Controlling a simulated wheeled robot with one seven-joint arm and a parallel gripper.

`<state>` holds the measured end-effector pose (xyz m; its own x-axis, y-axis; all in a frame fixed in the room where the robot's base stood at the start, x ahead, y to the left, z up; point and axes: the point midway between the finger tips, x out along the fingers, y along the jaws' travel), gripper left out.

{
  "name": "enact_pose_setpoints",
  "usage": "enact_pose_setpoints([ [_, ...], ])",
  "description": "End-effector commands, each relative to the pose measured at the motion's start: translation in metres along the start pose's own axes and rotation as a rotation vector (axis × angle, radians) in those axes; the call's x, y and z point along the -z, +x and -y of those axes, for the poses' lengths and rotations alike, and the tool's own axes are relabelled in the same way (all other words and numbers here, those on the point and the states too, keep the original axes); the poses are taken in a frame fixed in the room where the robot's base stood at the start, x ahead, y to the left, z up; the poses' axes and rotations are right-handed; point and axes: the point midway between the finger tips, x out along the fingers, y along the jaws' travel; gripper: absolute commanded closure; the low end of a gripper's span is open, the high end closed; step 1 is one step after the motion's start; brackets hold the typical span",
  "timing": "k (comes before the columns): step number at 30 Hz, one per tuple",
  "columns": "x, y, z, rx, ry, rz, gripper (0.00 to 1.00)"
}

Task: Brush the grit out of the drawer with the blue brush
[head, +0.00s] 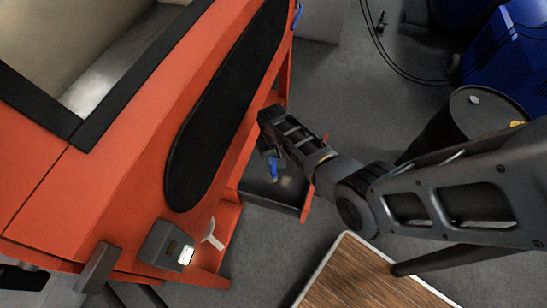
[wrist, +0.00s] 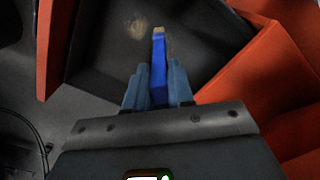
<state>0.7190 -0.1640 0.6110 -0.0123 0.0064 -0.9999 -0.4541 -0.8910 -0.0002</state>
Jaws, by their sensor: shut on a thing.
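The blue brush (head: 273,168) is held in my gripper (head: 271,155). In the wrist view the brush (wrist: 158,68) stands between the two fingers of my gripper (wrist: 158,90), its tan tip pointing away from me. The drawer (head: 262,188) is pulled out of the orange machine, with a dark inside and an orange front. The drawer floor (wrist: 205,45) fills the middle of the wrist view. A tan patch of grit (wrist: 136,25) lies on it, just left of the brush tip. I cannot tell whether the tip touches the floor.
The orange machine (head: 130,165) with a black oval pad (head: 220,110) rises beside the drawer. A small grey box (head: 165,245) sits on its lower ledge. A wood-topped table (head: 365,280) stands near the front, a black drum (head: 470,115) at right. Grey floor lies between.

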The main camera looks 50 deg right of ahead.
Motion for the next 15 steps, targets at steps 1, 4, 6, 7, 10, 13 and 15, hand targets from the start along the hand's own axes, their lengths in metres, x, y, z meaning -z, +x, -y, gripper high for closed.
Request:
enact_pose_setpoints([
  [1,0.0000,-0.0096,0.0000,0.000,0.000,0.000,1.00],
  [4,-0.0001,-0.0161,0.0000,0.000,0.000,0.000,1.00],
  [6,-0.0001,-0.0170,0.0000,0.000,0.000,0.000,1.00],
  [7,-0.0001,-0.0167,0.0000,0.000,0.000,0.000,1.00],
  [10,0.0000,-0.0155,0.0000,0.000,0.000,0.000,1.00],
  [13,0.0001,-0.0155,0.0000,0.000,0.000,-0.001,1.00],
  [15,0.0002,-0.0172,0.0001,0.000,0.000,-0.001,1.00],
])
